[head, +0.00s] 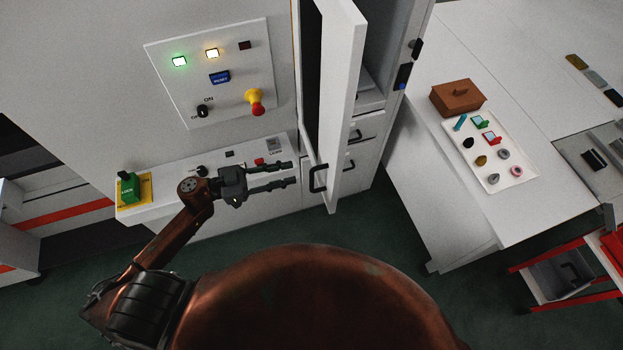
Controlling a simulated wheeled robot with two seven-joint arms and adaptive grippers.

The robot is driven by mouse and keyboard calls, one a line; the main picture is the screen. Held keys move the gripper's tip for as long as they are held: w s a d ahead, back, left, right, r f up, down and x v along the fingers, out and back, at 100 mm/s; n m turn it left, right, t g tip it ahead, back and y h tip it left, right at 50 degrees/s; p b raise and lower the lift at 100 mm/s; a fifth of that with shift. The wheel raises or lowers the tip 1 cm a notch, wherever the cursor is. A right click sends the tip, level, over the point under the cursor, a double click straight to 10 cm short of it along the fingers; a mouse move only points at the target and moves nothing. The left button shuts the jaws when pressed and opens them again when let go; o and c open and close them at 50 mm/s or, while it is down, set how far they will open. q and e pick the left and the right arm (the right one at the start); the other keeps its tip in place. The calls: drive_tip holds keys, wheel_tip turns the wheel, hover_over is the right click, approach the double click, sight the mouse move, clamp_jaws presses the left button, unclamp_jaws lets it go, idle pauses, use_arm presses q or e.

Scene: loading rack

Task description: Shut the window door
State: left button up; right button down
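The window door (341,100) is a tall white framed panel with a dark pane, standing open and swung out from the white cabinet toward me. Its black handle (318,178) is low on the door's left face. My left gripper (294,173) is open, its two dark fingers pointing right, just left of the handle. Nothing is between the fingers, and a small gap to the handle seems to show. The cabinet opening (385,50) shows to the right of the door. My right gripper is not in view.
A control panel (215,75) with lit buttons and a red-yellow knob is above my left gripper. A ledge (160,200) with a green switch (129,187) runs below it. A table at right holds a brown box (458,97) and a white tray (521,178) of small items.

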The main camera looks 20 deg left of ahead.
sight(312, 181)
use_arm(q)
drive_tip(key=d, duration=0.2)
drive_tip(key=d+g+p, duration=0.1)
drive_tip(key=d, duration=0.2)
drive_tip(key=d+m+g, duration=0.1)
drive_tip(key=d, duration=0.2)
drive_tip(key=shift+w+f+p, duration=0.25)
drive_tip(key=shift+f+p, duration=0.05)
drive_tip(key=shift+f, duration=0.1)
clamp_jaws()
idle(0.4)
